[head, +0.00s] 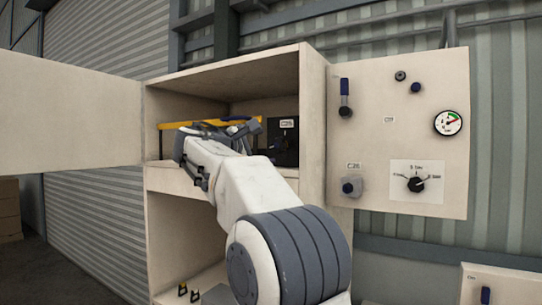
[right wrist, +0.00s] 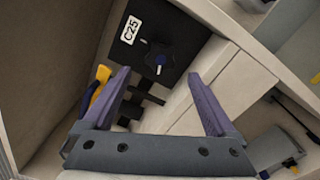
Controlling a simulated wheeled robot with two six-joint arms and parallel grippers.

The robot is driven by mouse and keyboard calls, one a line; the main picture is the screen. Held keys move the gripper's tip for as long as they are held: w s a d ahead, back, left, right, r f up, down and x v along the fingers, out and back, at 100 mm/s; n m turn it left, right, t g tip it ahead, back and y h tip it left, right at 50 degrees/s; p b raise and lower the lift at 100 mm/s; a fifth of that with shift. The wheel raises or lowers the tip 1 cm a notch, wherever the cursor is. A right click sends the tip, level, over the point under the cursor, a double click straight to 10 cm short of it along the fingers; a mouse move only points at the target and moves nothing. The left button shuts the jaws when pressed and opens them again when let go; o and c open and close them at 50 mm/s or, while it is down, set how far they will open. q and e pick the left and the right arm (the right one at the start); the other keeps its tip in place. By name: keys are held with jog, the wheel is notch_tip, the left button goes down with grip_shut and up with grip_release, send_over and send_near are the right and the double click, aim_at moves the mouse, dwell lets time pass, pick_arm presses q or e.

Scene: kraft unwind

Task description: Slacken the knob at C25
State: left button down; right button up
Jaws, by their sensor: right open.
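In the head view the black plate (head: 292,152) stands inside the upper cabinet compartment, partly behind my right arm, and the knob is hard to make out. My right gripper (right wrist: 158,75) is open and empty. Its two purple fingers point toward the plate, with the knob between them in the picture but apparently beyond the tips. My left gripper is not in view.
The cabinet's left door (head: 70,110) stands open. The compartment side wall (head: 313,130) is close to the right of the plate. A yellow bar (head: 205,123) lies near my right gripper.

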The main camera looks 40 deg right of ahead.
jog(key=b+v, duration=0.1)
jog(key=v, duration=0.3)
dwell(0.4)
jog(key=s+a+f+n+y+b, duration=0.1)
jog(key=a+f+y, duration=0.3)
jog(key=a+f, duration=0.45)
jog(key=s+a+f+y+b, duration=0.15)
jog(key=a+f+y, duration=0.35)
jog(key=f, duration=0.7)
jog(key=s+a+f+n+y+b, duration=0.1)
jog(key=s+a+f+y, duration=0.15)
jog(key=a+f, duration=0.7)
jog(key=s+a+f+m+g+y+b, duration=0.1)
jog(key=s+a+f+m+g+y, duration=0.1)
jog(key=s+f, duration=1)
jog(key=s+a+f+m+g+y+b, duration=0.1)
jog(key=s+a+f+m+g+y, duration=0.1)
jog(key=s+a+f+g+y, duration=0.2)
jog(key=s+a+f, duration=0.3)
jog(key=s+f, duration=0.5)
jog(key=s, duration=0.3)
jog(key=shift+s+a+g, duration=0.25)
jog(key=shift+g, duration=0.15)
